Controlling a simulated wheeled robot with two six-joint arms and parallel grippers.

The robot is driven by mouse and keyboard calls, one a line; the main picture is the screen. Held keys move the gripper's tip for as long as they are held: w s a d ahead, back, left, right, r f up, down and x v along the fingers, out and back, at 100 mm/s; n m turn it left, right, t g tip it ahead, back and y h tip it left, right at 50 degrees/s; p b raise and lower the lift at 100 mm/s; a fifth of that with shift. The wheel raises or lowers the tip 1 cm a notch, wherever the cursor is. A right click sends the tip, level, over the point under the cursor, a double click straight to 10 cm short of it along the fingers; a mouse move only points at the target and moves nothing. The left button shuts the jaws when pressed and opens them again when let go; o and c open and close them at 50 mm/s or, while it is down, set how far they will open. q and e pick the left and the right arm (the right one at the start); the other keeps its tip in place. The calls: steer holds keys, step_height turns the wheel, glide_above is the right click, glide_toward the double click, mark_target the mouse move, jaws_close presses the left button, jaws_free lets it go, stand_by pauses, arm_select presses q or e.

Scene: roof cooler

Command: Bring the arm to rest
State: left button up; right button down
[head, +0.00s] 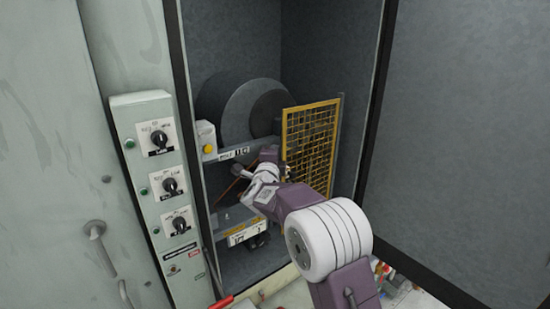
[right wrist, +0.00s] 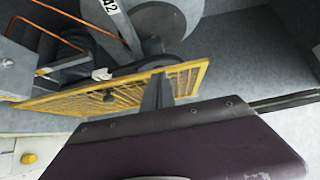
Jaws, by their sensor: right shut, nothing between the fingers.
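My right arm reaches from the lower right into the open cabinet (head: 310,50) in the head view. Its purple gripper (head: 270,155) is beside the yellow mesh guard (head: 312,135); the fingertips are too small to make out there. In the right wrist view the dark fingers of my right gripper (right wrist: 157,92) are together and empty. They overlap the edge of the yellow mesh guard (right wrist: 110,95) in the picture; I cannot tell whether they touch it. My left gripper is out of view.
A large dark round wheel (head: 250,105) stands behind the guard. A grey control box (head: 155,170) with several black knobs is left of the cabinet. A grey door panel (head: 470,130) stands at the right. Red and other small items lie low at the right.

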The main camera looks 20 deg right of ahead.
steer(key=s+a+f+n+g+y+b, duration=0.25)
steer(key=s+f+n, duration=0.2)
steer(key=f, duration=0.35)
steer(key=s+a+f+n+g+y+b, duration=0.1)
steer(key=s+a+f+n+y+b, duration=0.15)
steer(key=s+f+n+b, duration=0.4)
steer(key=s+a+f+n+g+y+b, duration=0.1)
steer(key=s+a+f+n+y, duration=0.15)
steer(key=f, duration=0.75)
steer(key=s+f+n+g, duration=0.5)
steer(key=s+f, duration=0.2)
steer(key=s, duration=0.5)
steer(key=s+f+n+g, duration=0.4)
steer(key=s+f, duration=0.4)
steer(key=s, duration=0.4)
steer(key=shift+s+a+n+g+y, duration=0.25)
steer(key=shift+a+n+g+y, duration=0.15)
steer(key=shift+g, duration=0.25)
steer(key=shift+f, duration=0.1)
